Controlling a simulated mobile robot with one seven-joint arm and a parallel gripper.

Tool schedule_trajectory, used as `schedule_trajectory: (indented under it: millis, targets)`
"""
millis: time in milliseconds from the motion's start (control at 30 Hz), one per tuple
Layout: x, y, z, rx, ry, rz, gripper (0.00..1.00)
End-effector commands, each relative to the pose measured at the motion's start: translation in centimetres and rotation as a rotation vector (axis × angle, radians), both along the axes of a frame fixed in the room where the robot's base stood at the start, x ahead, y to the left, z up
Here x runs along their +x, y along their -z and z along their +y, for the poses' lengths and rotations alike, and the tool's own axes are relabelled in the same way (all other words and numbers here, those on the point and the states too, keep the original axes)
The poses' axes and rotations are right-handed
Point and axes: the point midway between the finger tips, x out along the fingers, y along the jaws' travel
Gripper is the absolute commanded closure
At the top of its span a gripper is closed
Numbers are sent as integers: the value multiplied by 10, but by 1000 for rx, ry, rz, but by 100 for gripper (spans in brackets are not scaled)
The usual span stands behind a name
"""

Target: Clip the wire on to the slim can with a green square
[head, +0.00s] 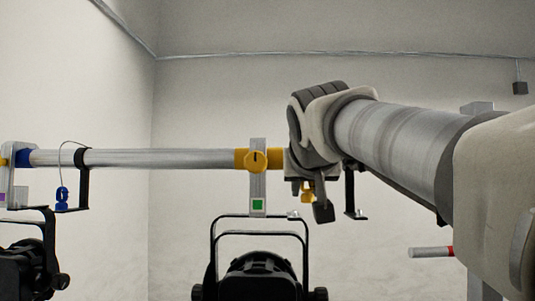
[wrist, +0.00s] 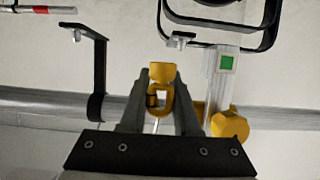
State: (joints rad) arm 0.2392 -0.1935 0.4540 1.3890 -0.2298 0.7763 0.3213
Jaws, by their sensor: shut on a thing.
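My gripper (head: 312,196) is shut on a yellow clip (head: 307,193), held just below the bar, right of the green-square clamp. In the wrist view my gripper (wrist: 161,82) has its fingers on both sides of the yellow clip (wrist: 160,96), and a short piece of pale wire runs from it. The green square (head: 258,205) is on a grey plate under a yellow clamp knob (head: 256,160); it also shows in the wrist view (wrist: 226,62). The black can (head: 262,276) hangs below on a yoke (head: 260,217). The clip is apart from the yoke.
A metal bar (head: 165,159) crosses the view. A black bracket (head: 351,190) hangs right of my gripper. At left are another bracket (head: 83,180), a blue clip (head: 62,197) on a wire, and another can (head: 25,270).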

Motion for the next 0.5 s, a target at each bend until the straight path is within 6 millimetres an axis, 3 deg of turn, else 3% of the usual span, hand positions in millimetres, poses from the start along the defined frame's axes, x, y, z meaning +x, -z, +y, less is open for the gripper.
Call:
schedule_trajectory:
  millis: [33,500]
  targets:
    - [8,6,-2,4,4,16,100]
    - [27,5,11,3,2,14,100]
